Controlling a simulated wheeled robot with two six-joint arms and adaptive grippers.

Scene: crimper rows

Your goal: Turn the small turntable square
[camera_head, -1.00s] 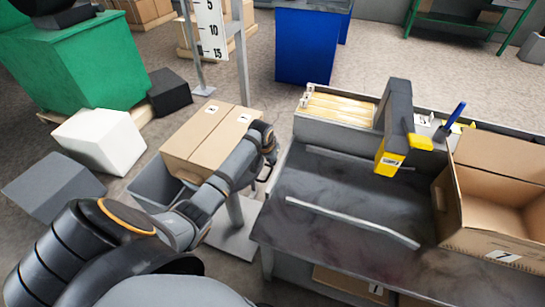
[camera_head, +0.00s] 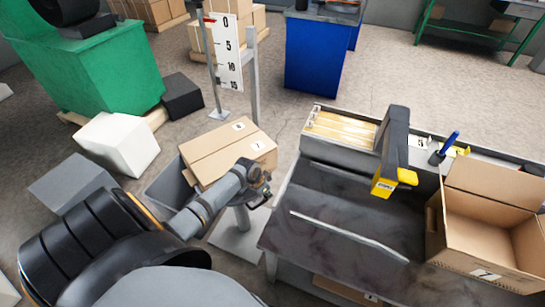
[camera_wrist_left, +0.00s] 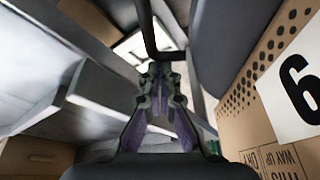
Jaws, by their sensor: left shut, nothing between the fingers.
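A closed brown carton (camera_head: 225,150) with number labels on top stands on a grey post (camera_head: 242,215) with a flat base plate (camera_head: 230,243). The turntable top under it is mostly hidden by the carton and my arm. The carton sits askew to the workbench edge. My left gripper (camera_head: 262,192) is at the carton's near right side, low beside it. In the left wrist view its fingers (camera_wrist_left: 160,72) are shut and empty, with a dark bent bar (camera_wrist_left: 148,30) just beyond the tips. The carton side with label 6 (camera_wrist_left: 295,88) is at the right there; contact cannot be told. My right gripper is out of view.
A workbench (camera_head: 330,185) stands close on the right, with a metal strip (camera_head: 350,236), a yellow-tipped arm (camera_head: 392,150) and an open carton (camera_head: 480,250). A grey bin (camera_head: 165,190) is left of the post. White (camera_head: 118,145) and grey blocks lie farther left.

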